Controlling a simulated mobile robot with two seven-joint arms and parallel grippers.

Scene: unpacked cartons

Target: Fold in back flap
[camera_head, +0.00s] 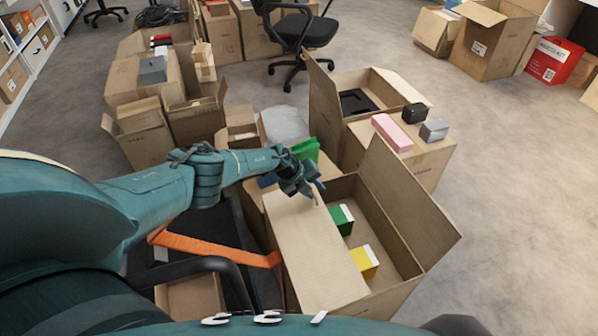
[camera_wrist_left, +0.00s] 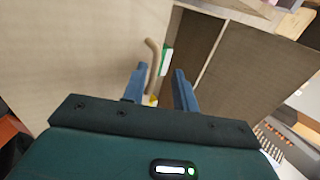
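The open carton (camera_head: 395,272) stands at centre right in the head view. Its broad left flap (camera_head: 310,250) lies nearly level over part of the opening, and its right flap (camera_head: 410,205) stands up, leaning outward. Inside are a green and white box (camera_head: 342,219) and a yellow and white box (camera_head: 365,261). My left gripper (camera_head: 314,192) is over the carton's far left corner and partly hides the back edge; I cannot clearly make out the back flap. In the wrist view my left gripper (camera_wrist_left: 160,78) is open, with a curved tan strip (camera_wrist_left: 154,62) showing between its fingers. My right gripper is not in view.
A green item (camera_head: 306,149) is close behind my gripper. More cartons (camera_head: 145,130) stand left. Floor at right is clear.

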